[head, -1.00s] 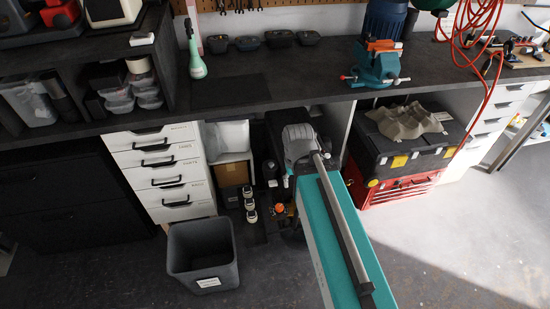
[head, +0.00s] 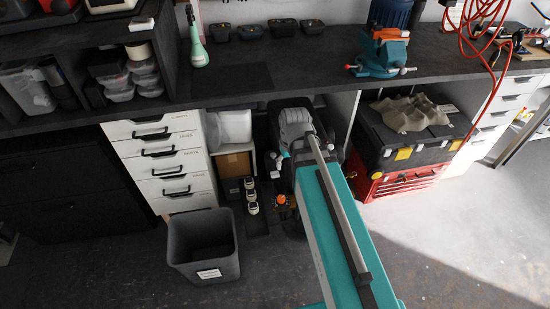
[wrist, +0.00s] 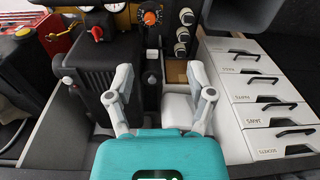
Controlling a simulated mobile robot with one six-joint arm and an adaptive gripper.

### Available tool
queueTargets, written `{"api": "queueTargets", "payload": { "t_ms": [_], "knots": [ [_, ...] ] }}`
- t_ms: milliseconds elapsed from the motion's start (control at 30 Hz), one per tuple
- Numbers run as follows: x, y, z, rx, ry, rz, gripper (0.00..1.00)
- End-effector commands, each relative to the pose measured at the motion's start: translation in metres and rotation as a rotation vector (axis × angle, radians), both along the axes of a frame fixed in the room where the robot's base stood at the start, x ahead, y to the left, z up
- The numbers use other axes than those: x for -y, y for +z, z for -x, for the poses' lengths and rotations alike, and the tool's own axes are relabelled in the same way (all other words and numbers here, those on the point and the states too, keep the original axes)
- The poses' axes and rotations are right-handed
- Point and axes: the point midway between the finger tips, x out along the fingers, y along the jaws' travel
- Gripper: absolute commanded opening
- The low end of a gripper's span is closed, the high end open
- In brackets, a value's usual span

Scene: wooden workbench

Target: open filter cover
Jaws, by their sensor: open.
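I cannot pick out the filter cover with certainty. A black ribbed machine (wrist: 105,65) with a red knob (wrist: 97,32) on top stands beneath the left finger in the wrist view. An orange dial (wrist: 150,17) lies beyond it; it also shows under the bench in the head view (head: 282,199). My gripper (wrist: 160,75) is open and empty, its two pale fingers spread apart, the left one over the machine's edge. I cannot tell whether that finger touches it. In the head view my arm hides much of the machine.
White drawers (head: 163,160) stand left of the under-bench space, and a black toolbox (head: 405,140) on a red chest (head: 400,182) stands right. The dark benchtop (head: 290,68) hangs above. A grey bin (head: 203,245) stands on the floor in front. Floor at right is clear.

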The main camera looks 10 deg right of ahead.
Motion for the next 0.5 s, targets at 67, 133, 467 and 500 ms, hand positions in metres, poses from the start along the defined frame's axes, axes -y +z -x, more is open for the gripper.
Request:
{"api": "queueTargets", "payload": {
  "t_ms": [67,133,467,500],
  "knots": [
    [0.002,-0.021,-0.030,0.030,0.054,-0.019,0.70],
    [0.005,-0.034,-0.053,0.062,0.111,-0.035,0.70],
    [0.022,-0.084,-0.161,0.241,0.379,-0.086,0.70],
    [0.024,-0.087,-0.171,0.259,0.403,-0.087,0.70]
  ]
}}
